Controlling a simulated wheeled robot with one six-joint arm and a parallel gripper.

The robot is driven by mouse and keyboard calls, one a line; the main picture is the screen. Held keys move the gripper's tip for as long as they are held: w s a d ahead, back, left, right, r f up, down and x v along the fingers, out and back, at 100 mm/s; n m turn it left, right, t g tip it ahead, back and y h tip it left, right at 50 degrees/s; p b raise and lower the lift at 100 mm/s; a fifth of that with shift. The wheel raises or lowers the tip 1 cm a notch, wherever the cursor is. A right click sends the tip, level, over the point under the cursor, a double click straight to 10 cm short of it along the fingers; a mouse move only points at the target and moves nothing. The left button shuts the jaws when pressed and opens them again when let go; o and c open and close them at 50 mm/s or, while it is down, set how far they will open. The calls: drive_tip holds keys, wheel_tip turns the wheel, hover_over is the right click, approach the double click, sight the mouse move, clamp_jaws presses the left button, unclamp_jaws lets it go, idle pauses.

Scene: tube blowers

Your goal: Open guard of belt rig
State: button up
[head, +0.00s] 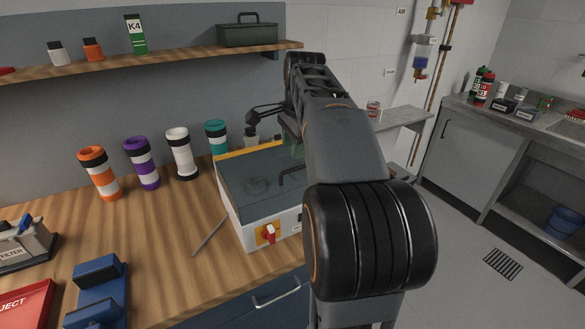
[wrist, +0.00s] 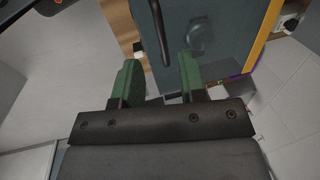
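The belt rig (head: 243,222) is a white box on the wooden bench, with a red and yellow switch (head: 267,234) on its front. Its dark see-through guard (head: 245,185) lies flat over the top, closed, with a yellow strip along the back edge. A dark handle (head: 293,174) stands on the guard's right part, partly hidden by my arm. In the wrist view the handle (wrist: 160,32) lies just ahead of my gripper (wrist: 160,68), in line with the gap between the green fingers. The fingers are apart and nothing shows between them. The guard (wrist: 205,30) fills the upper middle there.
Striped tubes (head: 142,163) stand left of the rig, and a thin rod (head: 209,236) lies on the bench at its left front. A shelf (head: 170,62) runs above. Blue holders (head: 98,290) and a red tray (head: 25,303) are at front left. Open floor lies to the right.

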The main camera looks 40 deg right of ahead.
sight(292, 170)
drive_tip(key=f, duration=0.3)
drive_tip(key=w+f, duration=0.1)
drive_tip(key=f, duration=0.2)
drive_tip(key=shift+w+f+b, duration=0.15)
drive_tip(key=shift+f+b, duration=0.15)
drive_tip(key=shift+f, duration=0.05)
drive_tip(key=shift+c, duration=0.3)
clamp_jaws()
